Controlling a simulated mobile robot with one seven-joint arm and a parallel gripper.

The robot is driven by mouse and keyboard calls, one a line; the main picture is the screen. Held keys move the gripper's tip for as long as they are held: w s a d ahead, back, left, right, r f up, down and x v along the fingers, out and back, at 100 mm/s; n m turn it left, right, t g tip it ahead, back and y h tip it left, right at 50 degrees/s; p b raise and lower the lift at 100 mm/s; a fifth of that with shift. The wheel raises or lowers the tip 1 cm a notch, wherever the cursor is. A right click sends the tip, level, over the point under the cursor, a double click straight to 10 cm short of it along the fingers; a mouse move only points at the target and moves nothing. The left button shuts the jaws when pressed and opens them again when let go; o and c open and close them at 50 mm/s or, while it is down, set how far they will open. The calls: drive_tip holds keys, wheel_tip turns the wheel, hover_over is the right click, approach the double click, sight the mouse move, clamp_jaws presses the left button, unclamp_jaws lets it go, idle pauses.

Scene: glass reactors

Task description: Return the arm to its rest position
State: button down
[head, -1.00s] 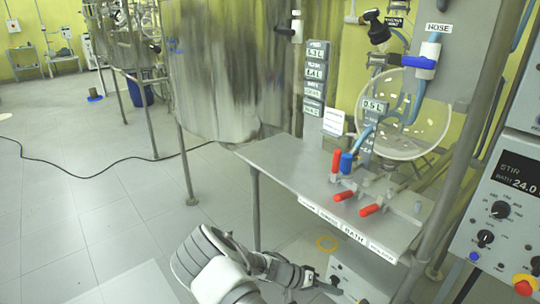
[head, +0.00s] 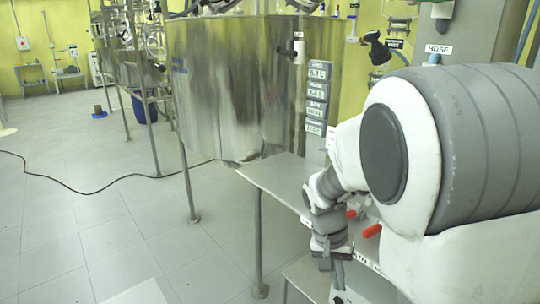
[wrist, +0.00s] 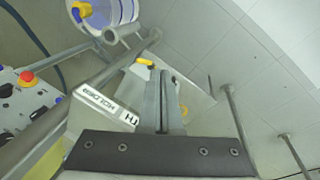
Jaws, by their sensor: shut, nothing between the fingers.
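My gripper (wrist: 166,88) points away from the wrist camera with its two grey fingers together and nothing between them. In the head view my arm is folded large across the right side, and my gripper (head: 337,272) hangs pointing down in front of the metal bench's front edge (head: 283,186).
Red valve handles (head: 372,231) show on the bench, partly behind my arm. A large steel vessel (head: 225,85) stands behind. The control panel with a red button (wrist: 27,78) shows at left in the wrist view. A black cable (head: 90,190) lies on open floor at left.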

drive_tip(key=s+r+n+t+y, duration=0.35)
drive_tip(key=s+r+t, duration=0.25)
drive_tip(key=s+r, duration=0.95)
wheel_tip(320, 180, up, 20)
drive_tip(key=p, duration=2)
drive_tip(key=shift+s+a+r+n+h, duration=0.15)
drive_tip(key=shift+s+a+n+h, duration=0.05)
drive_tip(key=shift+a+n+h, duration=0.2)
